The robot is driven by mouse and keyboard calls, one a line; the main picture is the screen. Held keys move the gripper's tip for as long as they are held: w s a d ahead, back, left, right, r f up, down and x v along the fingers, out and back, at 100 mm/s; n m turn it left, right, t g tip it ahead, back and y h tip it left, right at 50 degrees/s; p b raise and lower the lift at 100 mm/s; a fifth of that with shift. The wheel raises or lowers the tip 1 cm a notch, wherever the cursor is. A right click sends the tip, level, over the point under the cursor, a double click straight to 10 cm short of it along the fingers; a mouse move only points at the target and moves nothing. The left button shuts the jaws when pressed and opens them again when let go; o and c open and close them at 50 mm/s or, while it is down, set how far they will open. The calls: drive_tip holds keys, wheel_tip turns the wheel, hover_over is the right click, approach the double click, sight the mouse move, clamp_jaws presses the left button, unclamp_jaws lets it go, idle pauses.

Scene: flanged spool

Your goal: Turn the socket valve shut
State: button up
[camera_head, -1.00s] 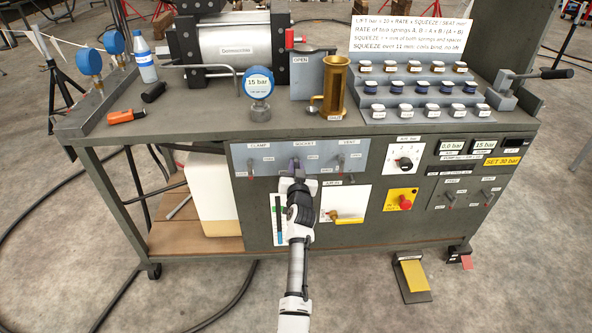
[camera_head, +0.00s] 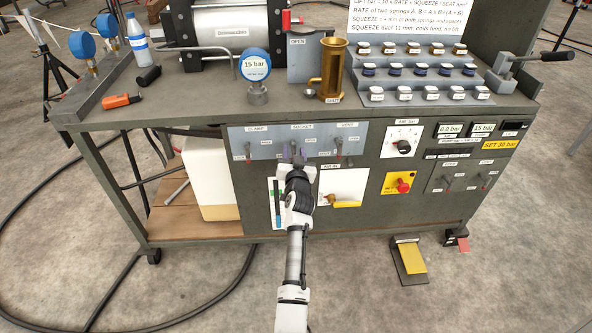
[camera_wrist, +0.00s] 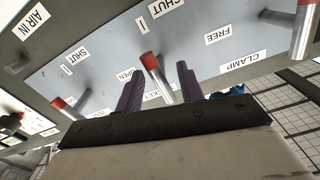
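The socket valve is the middle one of three on the light panel, under the SOCKET label. Its red-tipped metal lever (camera_wrist: 152,72) stands between my fingers in the wrist view, with a gap showing on both sides. My gripper (camera_head: 297,154) is at this valve in the head view, where it largely covers the lever. In the wrist view my gripper (camera_wrist: 160,88) has its two purple fingers apart, reaching either side of the lever. The SOCKET label is partly hidden behind the fingers. A SHUT label (camera_wrist: 166,8) shows beyond the lever's red tip.
The clamp valve lever (camera_head: 248,151) is left of my gripper and the vent valve lever (camera_head: 338,148) is right. Below are the yellow AIR IN handle (camera_head: 345,204) and a gauge strip (camera_head: 277,203). The bench top overhangs the panel. Pedals (camera_head: 410,260) stand on the floor.

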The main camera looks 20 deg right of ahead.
drive_tip(key=b+v, duration=0.1)
drive_tip(key=v, duration=1.1)
drive_tip(key=shift+s+b, duration=0.2)
drive_tip(key=shift+b, duration=0.1)
